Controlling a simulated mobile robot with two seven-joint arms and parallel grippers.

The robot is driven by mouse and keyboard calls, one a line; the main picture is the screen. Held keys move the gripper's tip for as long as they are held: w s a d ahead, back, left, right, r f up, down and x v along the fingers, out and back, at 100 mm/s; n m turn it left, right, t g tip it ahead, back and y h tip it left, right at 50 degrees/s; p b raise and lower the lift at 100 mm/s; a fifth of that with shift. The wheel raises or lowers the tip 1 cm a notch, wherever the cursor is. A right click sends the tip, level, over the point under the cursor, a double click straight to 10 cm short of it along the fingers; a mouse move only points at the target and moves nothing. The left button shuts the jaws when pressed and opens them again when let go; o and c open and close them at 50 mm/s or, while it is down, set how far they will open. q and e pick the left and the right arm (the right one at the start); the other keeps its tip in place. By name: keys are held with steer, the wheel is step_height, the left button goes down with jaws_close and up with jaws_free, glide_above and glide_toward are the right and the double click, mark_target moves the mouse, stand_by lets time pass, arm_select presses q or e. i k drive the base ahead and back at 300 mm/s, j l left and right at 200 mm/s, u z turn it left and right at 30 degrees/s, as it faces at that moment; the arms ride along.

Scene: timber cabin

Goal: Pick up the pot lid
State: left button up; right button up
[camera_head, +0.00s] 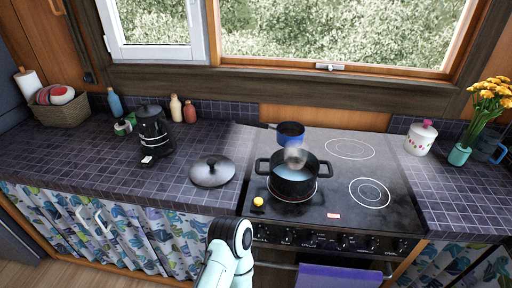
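The pot lid (212,172) is a grey, round lid with a dark knob on top. It lies flat on the dark tiled counter, just left of the stove. A black two-handled pot (293,176) stands on the stove's front left burner, with steam or a pale shape above its open top. One of my pale arms shows at the bottom middle, below the lid and in front of the stove edge. Its gripper is not visible, and I cannot tell which arm it is. No gripper touches the lid.
A small blue pan (290,134) sits behind the pot, its handle pointing left. A black kettle (152,130) stands left of the lid. The counter (90,165) around the lid is mostly clear. A purple towel (340,277) hangs on the oven front.

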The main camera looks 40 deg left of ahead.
mark_target(211, 171)
steer(key=u, duration=1.8)
